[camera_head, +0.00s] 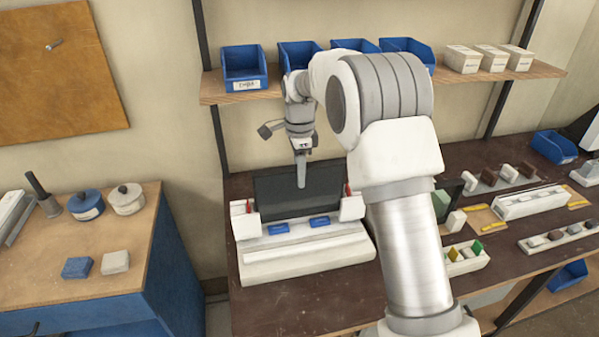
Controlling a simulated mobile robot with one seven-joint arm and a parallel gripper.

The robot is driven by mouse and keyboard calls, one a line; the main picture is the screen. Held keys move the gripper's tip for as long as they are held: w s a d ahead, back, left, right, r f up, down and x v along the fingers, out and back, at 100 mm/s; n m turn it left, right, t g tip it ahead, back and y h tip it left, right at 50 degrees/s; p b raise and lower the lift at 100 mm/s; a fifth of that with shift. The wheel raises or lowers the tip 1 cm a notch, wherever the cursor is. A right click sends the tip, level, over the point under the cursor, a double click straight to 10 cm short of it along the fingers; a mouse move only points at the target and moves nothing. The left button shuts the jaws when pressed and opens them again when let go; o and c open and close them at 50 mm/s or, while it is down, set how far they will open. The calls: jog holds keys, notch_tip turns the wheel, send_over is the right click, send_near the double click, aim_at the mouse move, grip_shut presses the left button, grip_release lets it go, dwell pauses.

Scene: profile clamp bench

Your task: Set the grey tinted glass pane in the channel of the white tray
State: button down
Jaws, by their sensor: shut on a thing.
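A dark grey, nearly black pane (268,195) stands upright at the back of a white tray-like base (305,262) on the dark bench. White end blocks with small red parts stand at the pane's left and right edges. My gripper (301,184) points down over the pane's middle and is shut on it. Its fingers cover part of the pane's upper face. The pane's lower edge is at the back of the base; I cannot tell whether it sits in a channel or just above it.
Further right are a long white holder (530,203) and small blocks. Blue bins (244,66) stand on the shelf above. The bench front left is clear.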

jog(key=shift+f+b, duration=0.55)
jog(key=shift+f, duration=0.35)
jog(key=shift+f+b, duration=0.55)
jog(key=shift+f, duration=0.45)
jog(key=c, duration=0.6)
grip_release()
jog(key=shift+o, duration=0.2)
jog(key=shift+f, duration=0.1)
jog(key=shift+r+p, duration=3.05)
jog(key=shift+r, duration=1)
